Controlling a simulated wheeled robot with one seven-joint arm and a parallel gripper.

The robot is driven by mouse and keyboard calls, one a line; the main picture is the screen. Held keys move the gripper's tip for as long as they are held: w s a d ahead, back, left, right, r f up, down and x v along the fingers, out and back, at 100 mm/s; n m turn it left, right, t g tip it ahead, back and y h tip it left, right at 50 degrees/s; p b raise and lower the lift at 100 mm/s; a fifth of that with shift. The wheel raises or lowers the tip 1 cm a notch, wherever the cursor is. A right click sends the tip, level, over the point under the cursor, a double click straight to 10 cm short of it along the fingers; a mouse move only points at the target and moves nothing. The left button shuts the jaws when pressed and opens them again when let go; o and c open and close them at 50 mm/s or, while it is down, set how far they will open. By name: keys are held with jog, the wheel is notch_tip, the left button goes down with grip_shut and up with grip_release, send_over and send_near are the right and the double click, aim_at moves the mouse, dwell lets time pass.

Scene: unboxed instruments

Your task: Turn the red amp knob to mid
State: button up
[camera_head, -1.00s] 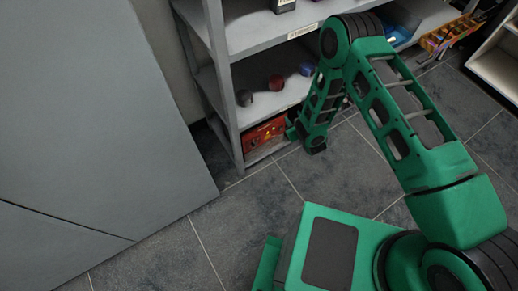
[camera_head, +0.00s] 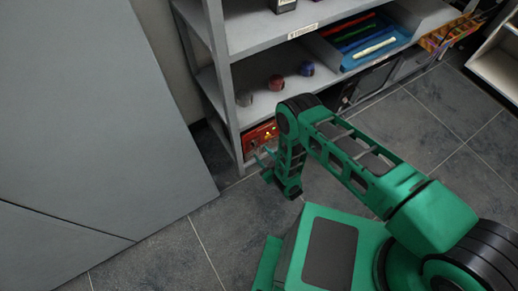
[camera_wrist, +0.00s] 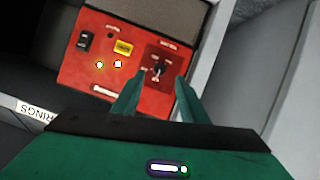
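The red amp (camera_head: 262,134) sits on the lowest shelf in the head view, partly hidden by my arm. Its red front panel (camera_wrist: 98,82) fills the middle of the wrist view. The amp knob (camera_wrist: 159,69) is small and dark, on a darker red square plate with small marks around it. I cannot tell its pointer's direction clearly. My gripper (camera_wrist: 161,78) is open, its two green fingers pointing at the panel, one either side of the knob in the picture. I cannot tell whether they touch it. In the head view my gripper (camera_head: 265,163) is in front of the amp.
The panel also has a black switch (camera_wrist: 86,41), a yellow label (camera_wrist: 123,48) and two lit lamps. A grey shelf post (camera_head: 222,100) stands close left of the amp. Small round things, one red (camera_head: 276,83), stand on the shelf above. The floor in front is clear.

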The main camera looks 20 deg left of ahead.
aim_at(255, 146)
jog(key=x, duration=0.5)
jog(key=shift+w+a+f, duration=0.1)
jog(key=shift+w+a, duration=0.2)
grip_shut()
jog(key=shift+d, duration=0.15)
